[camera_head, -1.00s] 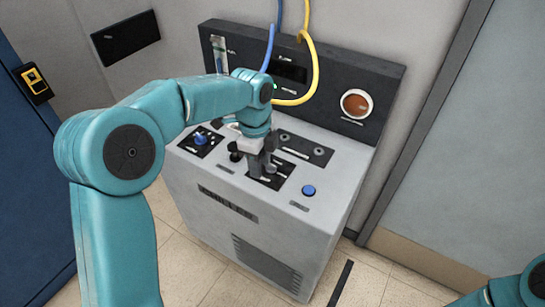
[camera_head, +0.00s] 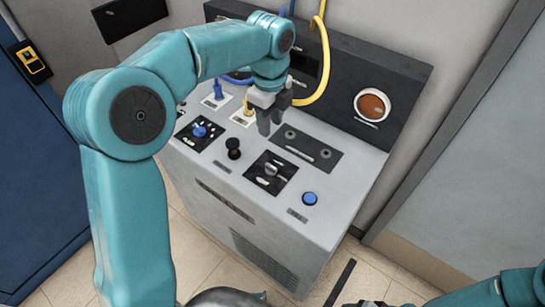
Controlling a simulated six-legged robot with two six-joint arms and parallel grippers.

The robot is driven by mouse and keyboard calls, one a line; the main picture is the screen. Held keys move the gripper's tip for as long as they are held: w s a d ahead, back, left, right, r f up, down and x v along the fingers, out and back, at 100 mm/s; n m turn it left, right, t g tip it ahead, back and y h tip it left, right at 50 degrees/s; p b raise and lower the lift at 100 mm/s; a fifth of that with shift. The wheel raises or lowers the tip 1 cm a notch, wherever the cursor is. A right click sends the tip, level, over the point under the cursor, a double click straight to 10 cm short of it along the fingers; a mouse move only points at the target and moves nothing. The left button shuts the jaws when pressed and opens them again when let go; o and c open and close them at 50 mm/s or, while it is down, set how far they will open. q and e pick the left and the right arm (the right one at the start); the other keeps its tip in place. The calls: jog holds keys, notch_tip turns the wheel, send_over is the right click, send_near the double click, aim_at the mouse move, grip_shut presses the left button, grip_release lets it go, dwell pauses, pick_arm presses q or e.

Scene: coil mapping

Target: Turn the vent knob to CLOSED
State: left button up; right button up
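A grey bar-shaped knob (camera_head: 271,169) sits on a black square plate (camera_head: 285,180) on the sloped top of the grey cabinet. The plate has white labels too small to read, so I cannot tell from lettering that it is the vent knob. My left gripper (camera_head: 270,122) points down behind and above this plate, near the yellow hose's end, apart from the knob. Its two fingers look slightly apart with nothing seen between them. My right arm (camera_head: 490,290) enters at the lower right; its gripper is mostly cut off by the bottom edge.
A blue knob (camera_head: 199,131), a black knob (camera_head: 233,148) and a blue button (camera_head: 310,198) share the cabinet top (camera_head: 335,190). Blue and yellow hoses (camera_head: 323,65) hang at the back by the black upright panel (camera_head: 405,85) with a round gauge (camera_head: 371,105).

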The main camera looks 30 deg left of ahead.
aim_at(270, 165)
pick_arm(q)
notch_tip(270, 165, down, 16)
jog(key=shift+s+a, duration=0.15)
grip_shut()
